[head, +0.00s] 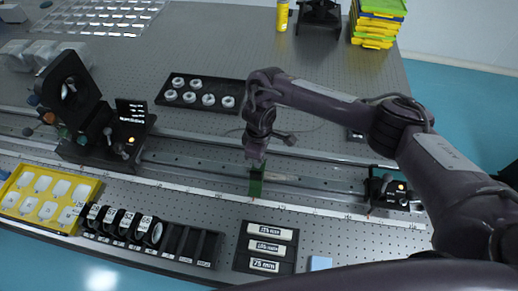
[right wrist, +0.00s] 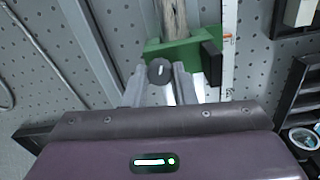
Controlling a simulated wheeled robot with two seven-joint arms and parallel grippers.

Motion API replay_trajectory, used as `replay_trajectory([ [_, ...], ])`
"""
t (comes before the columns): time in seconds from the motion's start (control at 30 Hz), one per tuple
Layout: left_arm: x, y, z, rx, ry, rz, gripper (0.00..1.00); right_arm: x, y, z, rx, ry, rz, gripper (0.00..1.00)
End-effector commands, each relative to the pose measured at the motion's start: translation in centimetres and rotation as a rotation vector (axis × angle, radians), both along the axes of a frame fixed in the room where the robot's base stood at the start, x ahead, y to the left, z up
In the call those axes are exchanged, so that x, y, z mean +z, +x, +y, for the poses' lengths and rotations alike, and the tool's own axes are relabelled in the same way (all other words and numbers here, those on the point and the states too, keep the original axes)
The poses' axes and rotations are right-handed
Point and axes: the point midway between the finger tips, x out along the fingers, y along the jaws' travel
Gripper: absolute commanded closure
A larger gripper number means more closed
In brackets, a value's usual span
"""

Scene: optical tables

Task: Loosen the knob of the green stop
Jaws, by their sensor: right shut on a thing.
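The green stop (head: 256,184) sits on the long metal rail in the middle of the head view. In the right wrist view the green stop (right wrist: 188,47) lies across the rail, with its dark grey round knob (right wrist: 160,70) on the near side. My right gripper (head: 256,162) reaches down to the stop from above. Its two fingers (right wrist: 161,76) are on either side of the knob and shut on it. A light mark shows on the knob's face. My left gripper is in neither view.
On the rail, a black mount (head: 386,190) stands to the right and a larger black device (head: 120,135) to the left. A black tray of white rings (head: 228,101) lies behind. In front are a yellow tray (head: 88,181), black holders and a labelled box (head: 238,262).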

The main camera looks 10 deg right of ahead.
Motion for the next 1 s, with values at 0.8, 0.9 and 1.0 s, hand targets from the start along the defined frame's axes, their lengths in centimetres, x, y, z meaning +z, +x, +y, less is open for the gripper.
replay_trajectory([
  [0.8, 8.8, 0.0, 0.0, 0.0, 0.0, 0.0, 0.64, 0.4, 0.2, 0.0, -0.642, 0.001, -0.003, 0.99],
  [0.9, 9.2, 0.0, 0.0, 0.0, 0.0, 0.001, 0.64, 0.4, 0.2, 0.0, -0.676, 0.001, -0.004, 0.99],
  [1.0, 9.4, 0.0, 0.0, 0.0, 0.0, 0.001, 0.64, 0.3, 0.2, 0.0, -0.698, 0.002, -0.005, 0.99],
])
